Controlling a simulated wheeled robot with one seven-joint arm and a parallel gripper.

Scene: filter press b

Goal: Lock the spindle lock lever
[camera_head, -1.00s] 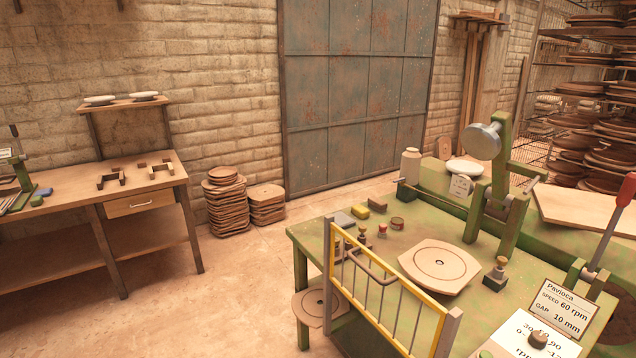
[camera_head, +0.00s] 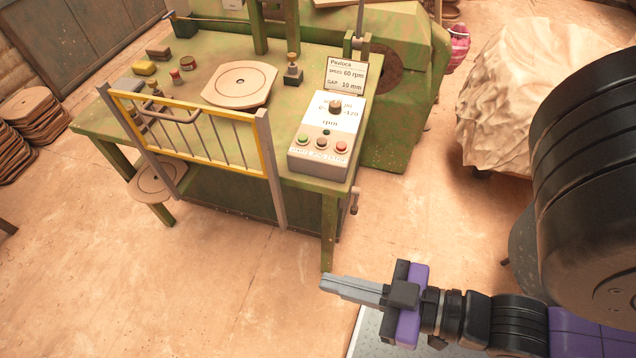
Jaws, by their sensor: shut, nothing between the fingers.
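A small grey lever (camera_head: 354,199) with a darker end sits on the right side of the green press table, below the control box; it is probably the spindle lock lever, but its position is too small to tell. My gripper (camera_head: 328,284) is at the lower middle of the head view, its grey fingers pointing left. The fingers are shut with nothing between them. The gripper is in front of the table's right front leg in the picture, apart from the small lever.
The green table (camera_head: 205,55) carries a square bat (camera_head: 240,84) and a control box (camera_head: 325,140) with a knob and buttons. A yellow guard gate (camera_head: 190,104) stands along its front. A wrapped pale heap (camera_head: 520,95) stands at right. Open floor lies in front of the table.

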